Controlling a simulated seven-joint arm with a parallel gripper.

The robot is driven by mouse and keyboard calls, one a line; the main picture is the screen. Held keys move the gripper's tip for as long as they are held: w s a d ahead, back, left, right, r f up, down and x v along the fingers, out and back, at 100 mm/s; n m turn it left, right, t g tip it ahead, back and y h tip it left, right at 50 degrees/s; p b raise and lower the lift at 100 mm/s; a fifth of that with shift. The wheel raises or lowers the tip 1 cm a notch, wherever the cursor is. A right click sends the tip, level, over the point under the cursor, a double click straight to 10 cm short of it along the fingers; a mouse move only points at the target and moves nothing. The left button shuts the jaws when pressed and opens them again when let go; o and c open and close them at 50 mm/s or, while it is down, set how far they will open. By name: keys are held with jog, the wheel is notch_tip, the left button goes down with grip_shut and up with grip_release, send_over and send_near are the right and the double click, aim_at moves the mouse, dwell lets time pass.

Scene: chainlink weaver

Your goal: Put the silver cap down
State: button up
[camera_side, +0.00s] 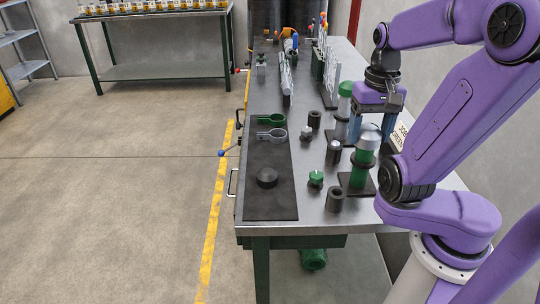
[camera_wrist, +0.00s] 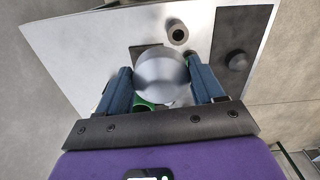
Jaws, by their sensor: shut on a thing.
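The silver cap (camera_side: 369,134) is a dome-topped piece between the blue fingers of my gripper (camera_side: 371,138). It shows as a round grey disc in the wrist view (camera_wrist: 162,76), with my gripper's fingers (camera_wrist: 166,84) on either side, shut on it. In the side view the cap appears upright over a green column (camera_side: 360,177) with a black ring, on a black square base (camera_side: 352,190). I cannot tell whether the cap touches the column. In the wrist view the cap hides most of what lies below; a green part (camera_wrist: 143,105) peeks out beside it.
A dark mat (camera_side: 270,204) with a black knob (camera_side: 267,177) lies left. Between stand a green knobbed piece (camera_side: 316,179) and a black hollow cylinder (camera_side: 335,200). Green (camera_side: 268,119) and silver (camera_side: 271,135) ring-ended tools lie at the mat's far end.

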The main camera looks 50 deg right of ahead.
jog(key=w+a+f+n, duration=0.3)
jog(key=a+f+n, duration=0.5)
jog(key=a, duration=0.2)
send_over(272, 207)
jog(key=f, duration=0.6)
jog(key=s+f, duration=0.1)
jog(key=f, duration=0.2)
jog(key=shift+d, duration=0.2)
jog(key=shift+w+a+f, duration=0.1)
jog(key=shift+w+f, duration=0.35)
jog(key=shift+f, duration=0.05)
jog(key=shift+w+f, duration=0.1)
jog(key=shift+f, duration=1.5)
jog(key=shift+f, duration=0.2)
jog(key=o, duration=1)
jog(key=shift+o, duration=0.2)
jog(key=shift+r, duration=0.1)
